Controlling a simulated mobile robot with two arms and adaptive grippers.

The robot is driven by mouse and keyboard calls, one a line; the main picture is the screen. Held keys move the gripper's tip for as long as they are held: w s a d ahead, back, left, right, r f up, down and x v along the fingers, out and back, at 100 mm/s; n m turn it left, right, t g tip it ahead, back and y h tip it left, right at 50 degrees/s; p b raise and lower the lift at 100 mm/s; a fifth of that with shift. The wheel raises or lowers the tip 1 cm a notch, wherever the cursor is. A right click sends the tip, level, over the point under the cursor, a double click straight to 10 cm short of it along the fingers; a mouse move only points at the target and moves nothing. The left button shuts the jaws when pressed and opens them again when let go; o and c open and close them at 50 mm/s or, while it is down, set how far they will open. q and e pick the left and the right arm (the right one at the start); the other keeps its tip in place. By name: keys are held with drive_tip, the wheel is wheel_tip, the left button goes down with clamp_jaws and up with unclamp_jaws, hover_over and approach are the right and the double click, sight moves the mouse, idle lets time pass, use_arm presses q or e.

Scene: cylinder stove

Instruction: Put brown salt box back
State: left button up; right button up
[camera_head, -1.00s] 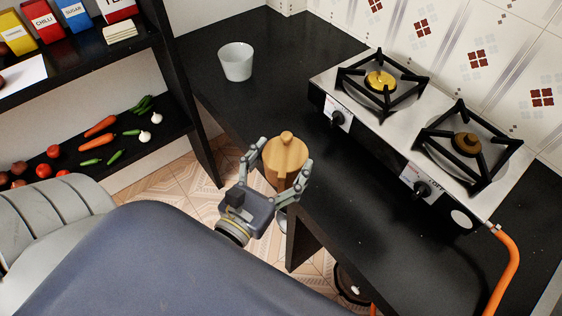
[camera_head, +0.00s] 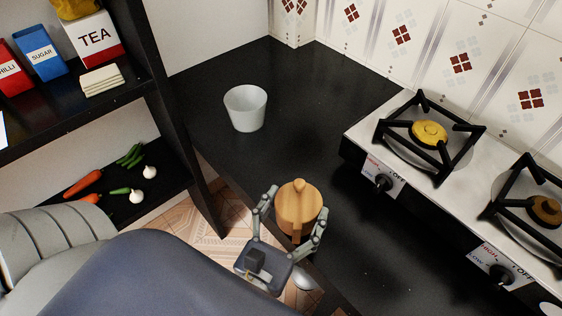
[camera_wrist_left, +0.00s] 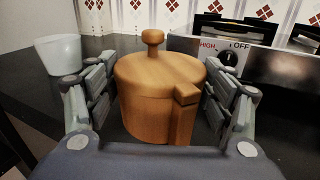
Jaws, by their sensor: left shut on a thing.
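The brown salt box (camera_head: 299,206) is a round wooden pot with a knobbed lid, upright at the front edge of the black counter. My left gripper (camera_head: 291,223) is shut on it, with one finger on each side. In the left wrist view the box (camera_wrist_left: 158,92) fills the middle between the fingers of the gripper (camera_wrist_left: 157,105), lid on. I cannot tell whether its base touches the counter. My right gripper is not in view.
A white cup (camera_head: 245,108) stands on the black counter (camera_head: 305,85) behind the box. A two-burner stove (camera_head: 365,130) is on the right. A black shelf (camera_head: 140,95) at left holds a tea box (camera_head: 95,38), sugar packet (camera_head: 38,52) and vegetables. Counter between cup and stove is clear.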

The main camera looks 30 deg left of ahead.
sight(291, 184)
use_arm(q)
drive_tip(key=shift+w+a+r+p, duration=0.1)
drive_tip(key=shift+w+a+p, duration=0.25)
drive_tip(key=shift+w+a, duration=0.35)
drive_tip(key=w+a, duration=0.1)
drive_tip(key=w+a+p, duration=0.1)
drive_tip(key=w, duration=0.1)
drive_tip(key=shift+w+a, duration=0.1)
drive_tip(key=shift+w, duration=0.2)
drive_tip(key=w+a, duration=0.2)
drive_tip(key=w+a+f+p, duration=0.1)
drive_tip(key=w+a, duration=0.1)
drive_tip(key=w, duration=0.1)
drive_tip(key=w+a+p, duration=0.1)
drive_tip(key=w, duration=0.2)
drive_tip(key=shift+a+f, duration=0.3)
drive_tip(key=shift+a, duration=0.1)
wheel_tip(291, 184, down, 3)
drive_tip(key=shift+r+b, duration=0.1)
drive_tip(key=shift+b, duration=0.55)
drive_tip(key=shift+f, duration=0.35)
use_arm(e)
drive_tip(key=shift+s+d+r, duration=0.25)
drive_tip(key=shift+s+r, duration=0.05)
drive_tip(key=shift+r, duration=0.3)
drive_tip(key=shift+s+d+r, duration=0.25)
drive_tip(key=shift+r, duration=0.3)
